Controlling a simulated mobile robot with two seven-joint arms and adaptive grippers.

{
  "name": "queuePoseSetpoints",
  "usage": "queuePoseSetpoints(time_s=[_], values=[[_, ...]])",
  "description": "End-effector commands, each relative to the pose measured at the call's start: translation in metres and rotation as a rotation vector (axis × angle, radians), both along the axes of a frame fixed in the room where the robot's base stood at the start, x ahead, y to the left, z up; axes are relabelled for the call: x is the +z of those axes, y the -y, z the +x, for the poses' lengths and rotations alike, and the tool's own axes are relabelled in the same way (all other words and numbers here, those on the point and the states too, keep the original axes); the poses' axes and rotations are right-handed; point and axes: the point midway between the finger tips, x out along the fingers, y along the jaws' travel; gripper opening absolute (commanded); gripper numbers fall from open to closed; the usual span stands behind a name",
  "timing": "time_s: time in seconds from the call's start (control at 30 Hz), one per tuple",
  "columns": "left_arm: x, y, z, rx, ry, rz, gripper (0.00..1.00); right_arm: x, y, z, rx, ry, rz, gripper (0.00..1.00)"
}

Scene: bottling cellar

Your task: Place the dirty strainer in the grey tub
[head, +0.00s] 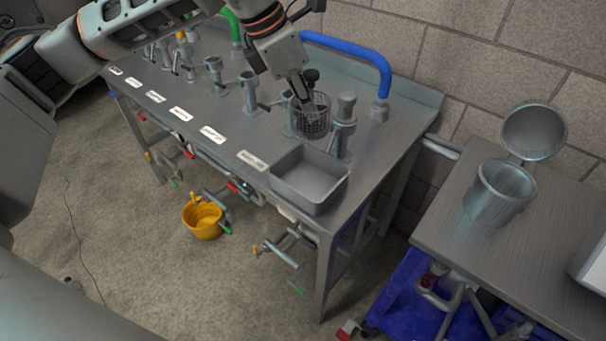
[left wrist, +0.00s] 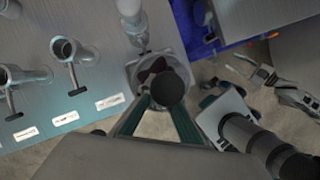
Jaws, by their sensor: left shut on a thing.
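The strainer (head: 316,118) is a grey wire-mesh basket with an upright wall. My left gripper (head: 305,97) comes down from above and is shut on it at its rim. The strainer is behind the grey tub (head: 322,205), near a metal post; whether it touches the bench is unclear. In the left wrist view, dark reddish residue shows inside the strainer (left wrist: 151,73), partly hidden by a round dark knob between the fingers (left wrist: 155,98). The tub is an open rectangular box at the bench's front right corner, and its visible inside looks empty.
Metal posts and valves line the bench (head: 225,118), with white labels along its front. A blue curved pipe (head: 385,72) rises behind. A yellow bucket (head: 203,218) is below. A side table at right holds an open-lidded pot (head: 497,205).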

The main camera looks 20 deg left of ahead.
Motion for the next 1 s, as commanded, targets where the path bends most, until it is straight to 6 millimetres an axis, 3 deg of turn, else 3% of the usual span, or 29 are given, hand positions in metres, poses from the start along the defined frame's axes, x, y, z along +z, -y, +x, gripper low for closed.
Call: queuePoseSetpoints(time_s=[0.03, 0.4, 0.53, 0.77, 1.0], values=[[-0.018, 0.0, -0.001, 0.0, -0.01, 0.0, 0.0, -0.005, 0.001, -0.002, 0.0, -0.006, -0.003, 0.4], [-0.105, 0.0, -0.001, 0.001, -0.007, 0.0, 0.0, -0.018, 0.003, -0.004, 0.003, -0.017, -0.017, 0.4], [-0.122, 0.0, 0.0, 0.002, -0.004, -0.001, 0.0, -0.018, 0.004, -0.003, 0.003, -0.014, -0.02, 0.4], [-0.135, 0.0, 0.0, 0.002, -0.002, -0.001, 0.0, -0.014, 0.004, 0.0, 0.003, -0.005, -0.019, 0.4], [-0.169, 0.0, -0.001, 0.002, -0.005, 0.0, 0.0, -0.024, 0.005, -0.005, 0.004, -0.018, -0.024, 0.4]])
